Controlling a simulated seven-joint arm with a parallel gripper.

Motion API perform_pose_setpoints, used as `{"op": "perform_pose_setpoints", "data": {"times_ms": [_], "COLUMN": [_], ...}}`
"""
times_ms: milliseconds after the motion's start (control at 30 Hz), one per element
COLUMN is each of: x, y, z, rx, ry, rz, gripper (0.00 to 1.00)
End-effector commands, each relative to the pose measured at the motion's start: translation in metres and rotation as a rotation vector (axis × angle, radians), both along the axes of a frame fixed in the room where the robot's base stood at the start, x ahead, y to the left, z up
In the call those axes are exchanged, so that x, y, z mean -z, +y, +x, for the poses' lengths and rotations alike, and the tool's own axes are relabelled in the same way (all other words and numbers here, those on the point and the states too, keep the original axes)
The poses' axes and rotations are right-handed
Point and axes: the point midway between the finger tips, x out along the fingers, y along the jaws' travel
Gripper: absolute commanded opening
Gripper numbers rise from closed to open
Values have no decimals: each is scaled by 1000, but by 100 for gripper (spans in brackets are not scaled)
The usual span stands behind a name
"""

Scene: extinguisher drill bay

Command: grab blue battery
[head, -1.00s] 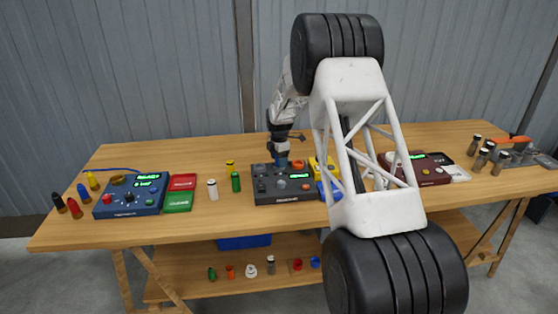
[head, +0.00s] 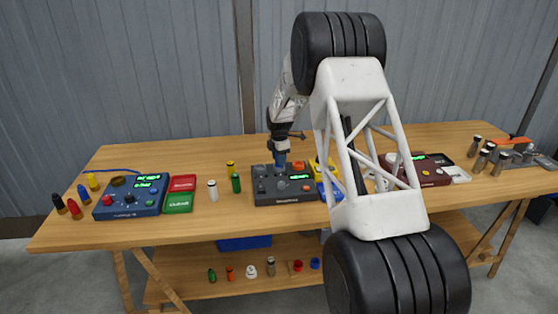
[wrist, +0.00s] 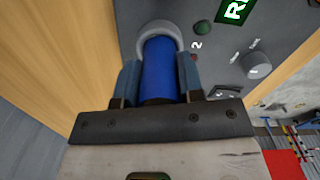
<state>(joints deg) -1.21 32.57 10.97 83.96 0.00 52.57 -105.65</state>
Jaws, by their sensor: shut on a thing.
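The blue battery (wrist: 160,66) is an upright blue cylinder in the wrist view, between my gripper's two fingers. My gripper (wrist: 158,82) is shut on it. The battery's far end is at a light grey ring (wrist: 158,32) beside the number 2 on a dark grey device (wrist: 220,75). I cannot tell how deep in the ring it sits. In the head view my gripper (head: 281,160) is small, over the back of the dark grey device (head: 285,198). Another blue battery (head: 84,191) stands at the table's left end.
A blue device (head: 130,195) with red and green pads stands at left. White (head: 213,190) and green (head: 236,182) batteries stand left of the dark grey device. A yellow block (head: 318,170) is just right of it, and a maroon device (head: 428,175) further right.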

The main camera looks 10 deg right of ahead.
Motion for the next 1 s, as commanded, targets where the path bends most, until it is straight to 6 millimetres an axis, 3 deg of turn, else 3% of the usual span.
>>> {"op": "perform_pose_setpoints", "data": {"times_ms": [200, 1000], "x": [-28, -36], "y": [0, -2], "z": [0, -113], "rx": [0, 0], "ry": [-3, -2], "rz": [0, 1], "gripper": [4, 4]}}
